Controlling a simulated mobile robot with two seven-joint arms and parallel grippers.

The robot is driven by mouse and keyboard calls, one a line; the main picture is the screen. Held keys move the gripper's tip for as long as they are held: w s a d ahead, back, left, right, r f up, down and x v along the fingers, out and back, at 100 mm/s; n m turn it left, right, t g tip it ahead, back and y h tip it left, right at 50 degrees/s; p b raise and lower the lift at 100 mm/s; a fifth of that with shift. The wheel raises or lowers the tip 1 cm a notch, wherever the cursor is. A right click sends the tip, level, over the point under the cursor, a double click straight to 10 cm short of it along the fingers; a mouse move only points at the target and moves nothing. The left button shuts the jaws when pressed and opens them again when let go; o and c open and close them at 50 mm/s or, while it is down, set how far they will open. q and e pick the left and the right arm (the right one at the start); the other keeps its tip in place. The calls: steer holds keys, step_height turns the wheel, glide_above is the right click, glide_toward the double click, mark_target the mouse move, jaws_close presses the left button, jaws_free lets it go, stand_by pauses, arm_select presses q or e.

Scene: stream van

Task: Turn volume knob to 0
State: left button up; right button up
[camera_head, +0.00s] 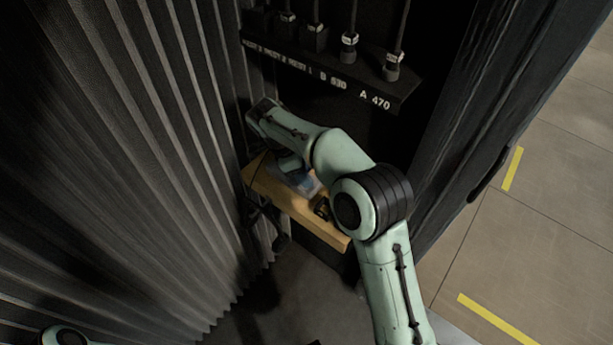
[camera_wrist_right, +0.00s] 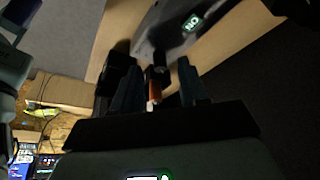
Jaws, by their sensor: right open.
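My right gripper (camera_wrist_right: 155,88) is open in the wrist view, its two dark fingers apart. Between and just beyond the fingertips is a small dark cylindrical part with an orange-brown side (camera_wrist_right: 154,90), which looks like a knob; I cannot tell whether the fingers touch it. Behind it is a dark grey device (camera_wrist_right: 165,38) with a lit green "ON" sign (camera_wrist_right: 191,21). In the head view my right arm reaches over a wooden shelf and its wrist hides most of what lies beneath. My left gripper is not in view.
The wooden shelf (camera_head: 335,236) bears a small dark object (camera_head: 322,208). Above it is a black rack (camera_head: 330,77) with hanging cables and white labels. A pleated dark curtain (camera_head: 120,150) closes the left side. Tiled floor with yellow tape (camera_head: 498,318) lies open at right.

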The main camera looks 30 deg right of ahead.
steer(key=shift+d+f, duration=0.25)
steer(key=shift+f, duration=0.45)
jaws_close()
